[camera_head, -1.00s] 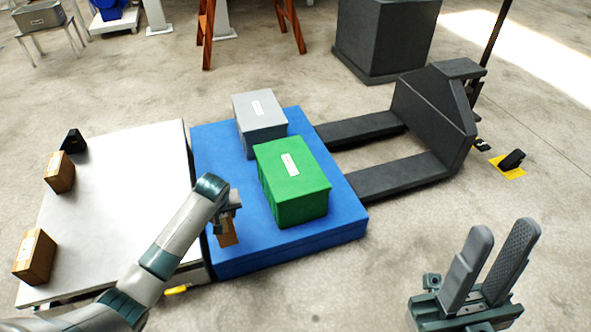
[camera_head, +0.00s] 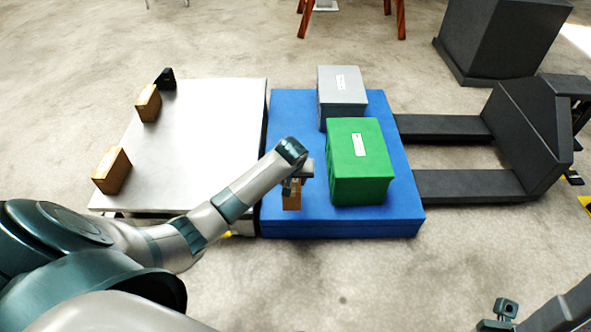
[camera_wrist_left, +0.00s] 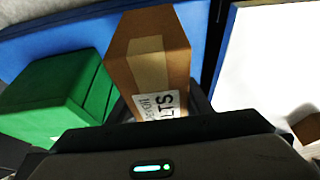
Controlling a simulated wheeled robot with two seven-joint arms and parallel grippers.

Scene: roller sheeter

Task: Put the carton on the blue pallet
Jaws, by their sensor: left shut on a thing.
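The carton (camera_head: 291,200) is a small brown box under my left gripper (camera_head: 298,183), over the front left part of the blue pallet (camera_head: 330,225). In the left wrist view the carton (camera_wrist_left: 150,60) shows tape and a white label, and my left gripper (camera_wrist_left: 160,105) is shut on it. The blue pallet (camera_wrist_left: 60,45) shows behind it. I cannot tell whether the carton touches the pallet. My right gripper is only partly in the head view at the bottom right corner, and its fingertips are cut off.
A green box (camera_head: 360,165) stands on the pallet just right of the carton, with a grey box (camera_head: 342,92) behind. Two brown cartons (camera_head: 112,170) (camera_head: 149,103) stand on the white table (camera_head: 210,130) to the left. A dark pallet jack (camera_head: 470,185) is at the right.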

